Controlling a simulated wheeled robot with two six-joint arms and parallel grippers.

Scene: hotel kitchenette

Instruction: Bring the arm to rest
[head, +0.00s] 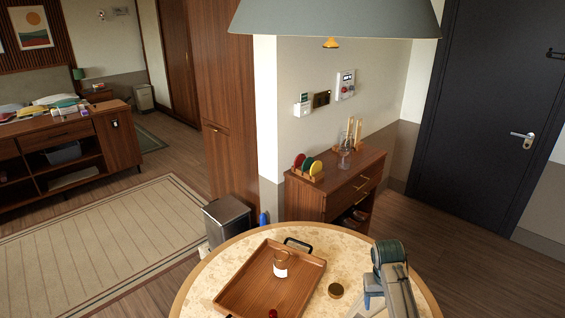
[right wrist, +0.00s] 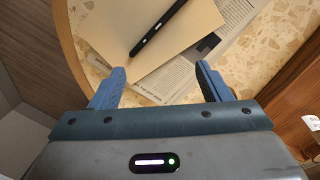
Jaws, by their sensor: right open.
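My right gripper (head: 368,299) is over the right part of the round table (head: 222,268), with my arm behind it. In the right wrist view its two blue fingers (right wrist: 158,84) stand apart with nothing between them. Below them in that view lie a tan envelope or sheet (right wrist: 118,38), a black pen (right wrist: 158,28) and a printed newspaper (right wrist: 228,22) on the speckled tabletop. The fingertips look clear of the paper, though the exact height is hard to tell. My left gripper is not in view.
A wooden tray (head: 243,290) holding a labelled glass jar (head: 281,264) is on the table, left of my right arm. A small round brown object (head: 335,290) lies between tray and gripper. A grey lamp shade (head: 335,16) hangs above. A wooden cabinet (head: 318,200) stands behind the table.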

